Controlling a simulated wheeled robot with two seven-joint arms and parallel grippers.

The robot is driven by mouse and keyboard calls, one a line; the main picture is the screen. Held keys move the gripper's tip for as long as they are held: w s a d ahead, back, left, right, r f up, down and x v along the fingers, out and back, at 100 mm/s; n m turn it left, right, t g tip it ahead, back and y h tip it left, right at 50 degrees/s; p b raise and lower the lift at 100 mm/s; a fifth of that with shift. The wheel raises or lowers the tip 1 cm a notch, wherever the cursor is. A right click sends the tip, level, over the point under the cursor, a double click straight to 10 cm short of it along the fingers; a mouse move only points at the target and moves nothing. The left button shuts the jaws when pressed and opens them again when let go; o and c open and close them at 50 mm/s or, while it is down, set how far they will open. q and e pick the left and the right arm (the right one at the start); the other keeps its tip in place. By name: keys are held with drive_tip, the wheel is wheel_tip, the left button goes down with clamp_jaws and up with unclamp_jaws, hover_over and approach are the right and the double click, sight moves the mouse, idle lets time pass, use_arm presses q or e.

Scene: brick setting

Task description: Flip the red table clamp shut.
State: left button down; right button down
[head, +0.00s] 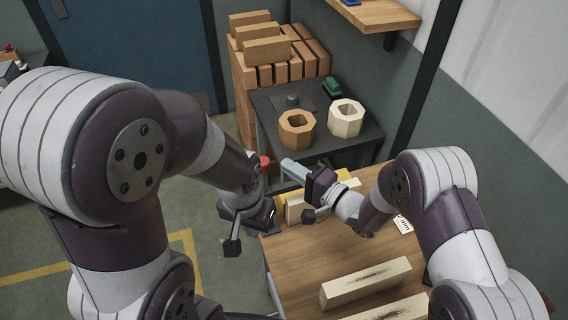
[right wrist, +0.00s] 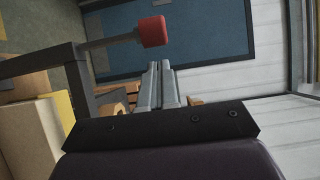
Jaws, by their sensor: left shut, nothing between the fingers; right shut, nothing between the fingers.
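The red table clamp's red grip (head: 264,162) shows at the far left edge of the wooden table, between my two arms. In the right wrist view the red grip (right wrist: 152,31) tops a grey lever that stands raised from a dark bar. My right gripper (head: 287,166) is shut and empty, with its pale fingers pointing toward the lever's side. In its wrist view the closed fingers (right wrist: 160,75) appear just below the grip, with a gap between. My left gripper (head: 270,214) is shut near the table's left edge, below the clamp. The clamp's base is mostly hidden.
A pale wooden block (head: 293,211) lies by the clamp. Timber beams (head: 366,283) lie at the table's front. Behind stands a dark cart (head: 362,138) with a brown (head: 297,146) and a cream octagonal ring (head: 335,128). Stacked bricks (head: 268,50) stand farther back.

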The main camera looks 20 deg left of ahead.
use_arm(q)
drive_tip(key=shift+r, duration=0.4)
use_arm(e)
drive_tip(key=shift+s+a, duration=0.2)
drive_tip(key=shift+a, duration=0.25)
drive_tip(key=shift+s+a, duration=0.2)
drive_tip(key=shift+a, duration=0.25)
